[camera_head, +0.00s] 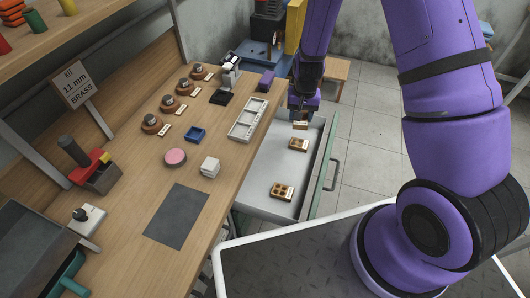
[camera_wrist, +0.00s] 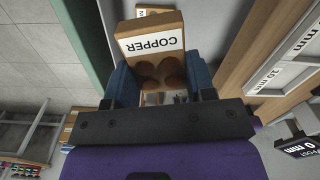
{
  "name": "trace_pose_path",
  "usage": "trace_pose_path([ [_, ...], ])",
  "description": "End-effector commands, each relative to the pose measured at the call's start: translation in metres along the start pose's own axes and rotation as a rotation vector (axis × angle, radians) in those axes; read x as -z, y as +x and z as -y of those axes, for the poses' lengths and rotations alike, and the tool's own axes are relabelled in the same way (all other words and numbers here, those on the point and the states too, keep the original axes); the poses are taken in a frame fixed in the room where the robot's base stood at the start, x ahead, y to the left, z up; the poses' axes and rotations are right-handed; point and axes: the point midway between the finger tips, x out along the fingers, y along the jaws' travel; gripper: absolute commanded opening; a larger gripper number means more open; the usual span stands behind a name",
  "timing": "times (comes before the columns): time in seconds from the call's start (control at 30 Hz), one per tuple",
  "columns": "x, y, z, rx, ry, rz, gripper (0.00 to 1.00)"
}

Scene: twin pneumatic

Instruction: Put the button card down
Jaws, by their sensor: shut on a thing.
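My gripper (camera_head: 303,104) is shut on a wooden button card (camera_wrist: 150,45), whose white label reads COPPER. Round copper-coloured buttons show between the blue fingers in the wrist view. In the head view the held card (camera_head: 300,125) hangs above the far part of the open grey drawer (camera_head: 261,193). Two more cards lie in the drawer: one near the middle (camera_head: 298,145) and one nearer the front (camera_head: 282,192). The edge of another card (camera_wrist: 145,11) shows behind the held one in the wrist view. The gap below the held card cannot be told.
The wooden bench (camera_head: 140,178) runs left of the drawer, with a white sectioned tray (camera_head: 248,119), a pink disc (camera_head: 175,157), a white block (camera_head: 210,167) and a grey mat (camera_head: 177,215). The drawer's green front (camera_head: 324,170) has a handle. Bare drawer floor lies between the two cards.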

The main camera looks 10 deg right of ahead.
Motion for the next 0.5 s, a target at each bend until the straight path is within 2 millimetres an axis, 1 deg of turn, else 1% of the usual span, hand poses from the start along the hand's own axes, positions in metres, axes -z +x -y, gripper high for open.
trace_pose_path([
  [0.03,-0.006,0.004,0.001,-0.002,0.027,0.003,0.23],
  [0.2,-0.021,0.023,0.002,-0.004,0.130,0.002,0.23],
  [0.5,-0.035,0.056,0.002,-0.008,0.219,-0.002,0.23],
])
